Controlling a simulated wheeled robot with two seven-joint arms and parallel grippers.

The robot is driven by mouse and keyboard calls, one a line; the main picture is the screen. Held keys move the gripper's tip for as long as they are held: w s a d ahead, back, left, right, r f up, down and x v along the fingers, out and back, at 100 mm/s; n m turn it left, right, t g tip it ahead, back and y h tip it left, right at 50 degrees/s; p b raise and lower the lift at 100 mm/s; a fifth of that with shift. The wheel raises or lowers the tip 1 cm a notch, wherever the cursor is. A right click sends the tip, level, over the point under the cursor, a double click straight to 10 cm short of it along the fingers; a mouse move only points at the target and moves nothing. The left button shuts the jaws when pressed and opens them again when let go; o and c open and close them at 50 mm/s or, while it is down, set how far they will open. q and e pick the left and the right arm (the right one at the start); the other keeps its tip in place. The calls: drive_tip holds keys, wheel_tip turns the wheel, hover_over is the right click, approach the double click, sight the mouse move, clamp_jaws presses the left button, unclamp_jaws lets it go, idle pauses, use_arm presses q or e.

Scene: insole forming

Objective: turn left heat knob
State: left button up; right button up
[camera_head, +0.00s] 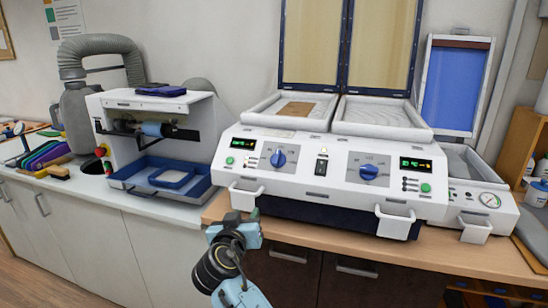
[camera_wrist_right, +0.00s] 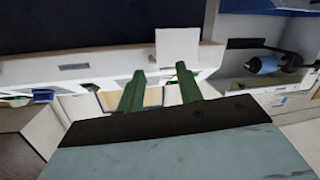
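The left heat knob (camera_head: 278,158) is a blue dial on the left half of the white machine's sloped front panel, right of a small green display. My right gripper (camera_head: 243,217) is low in front of the machine's left end, near the left front handle (camera_head: 245,196) and below and left of the knob, apart from it. In the right wrist view its two green fingers (camera_wrist_right: 160,70) stand apart with nothing held between them. A small blue knob (camera_wrist_right: 42,96) shows at the left of that view; I cannot tell which one. My left gripper is out of view.
A matching right knob (camera_head: 368,172) and a black switch (camera_head: 321,166) share the panel. A right front handle (camera_head: 394,220) juts out. Left stands a white grinding machine (camera_head: 160,110) with a blue tray (camera_head: 162,178). A smaller white unit (camera_head: 482,200) stands at right.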

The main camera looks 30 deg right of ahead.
sight(276, 156)
wheel_tip(276, 156, up, 10)
drive_tip(key=s+d+m+h, duration=0.2)
drive_tip(key=m+h, duration=0.1)
drive_tip(key=m, duration=0.1)
drive_tip(key=shift+g, duration=0.4)
drive_tip(key=p+x, duration=0.1)
drive_tip(key=x, duration=1.2)
drive_tip(key=shift+d+p, duration=0.2)
drive_tip(key=shift+p, duration=0.2)
clamp_jaws()
